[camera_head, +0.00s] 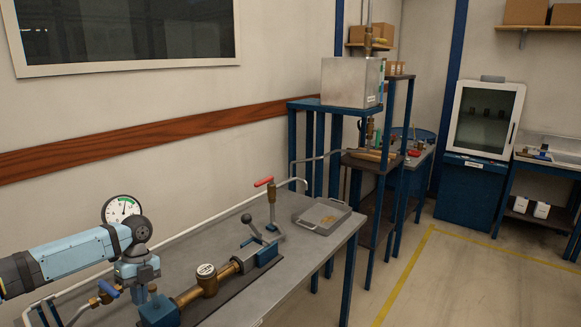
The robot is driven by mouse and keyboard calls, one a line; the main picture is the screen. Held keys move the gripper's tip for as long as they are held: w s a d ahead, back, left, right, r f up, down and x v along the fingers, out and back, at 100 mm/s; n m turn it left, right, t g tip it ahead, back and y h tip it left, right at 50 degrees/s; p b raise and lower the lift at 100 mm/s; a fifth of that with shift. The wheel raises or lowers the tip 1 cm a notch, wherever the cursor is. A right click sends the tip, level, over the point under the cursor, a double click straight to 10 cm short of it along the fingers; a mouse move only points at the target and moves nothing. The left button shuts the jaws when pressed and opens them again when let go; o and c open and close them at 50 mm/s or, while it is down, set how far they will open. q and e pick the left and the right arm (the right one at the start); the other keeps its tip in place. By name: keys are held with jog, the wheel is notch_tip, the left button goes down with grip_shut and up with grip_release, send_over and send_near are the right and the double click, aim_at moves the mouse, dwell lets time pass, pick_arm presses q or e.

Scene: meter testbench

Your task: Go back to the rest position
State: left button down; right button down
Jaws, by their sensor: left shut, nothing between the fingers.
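My left arm comes in from the left over the near bench (318,250). Its wrist bends down, and my left gripper (143,287) points down near the left end of the brass pipe line. The gripper is shut and holds nothing; its fingertips are small and partly lost against the blue clamp block (158,311) below. I cannot tell whether they touch it. A brass water meter (207,280) sits in the line to the right of the gripper. My right gripper is not in view.
A round pressure gauge (121,209) stands behind my wrist. A lever clamp (252,228) and a red-handled valve (264,182) rise from the bench. A grey tray (322,216) lies at its far end. Open floor with a yellow line (404,276) is at right.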

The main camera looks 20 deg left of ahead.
pick_arm(q)
jog(key=s+d+f+n+t+h, duration=0.1)
jog(key=s+d+f+n+t, duration=0.15)
jog(key=d+f, duration=0.9)
jog(key=s+d+f+n+t+h, duration=0.1)
jog(key=d+f+n+t, duration=0.25)
jog(key=d+f, duration=0.8)
jog(key=s+d+r+n+t, duration=0.1)
jog(key=s+d+n+t, duration=0.7)
jog(key=s+d+n, duration=0.3)
jog(key=d, duration=0.3)
jog(key=shift+d+r, duration=0.35)
jog(key=shift+d, duration=0.05)
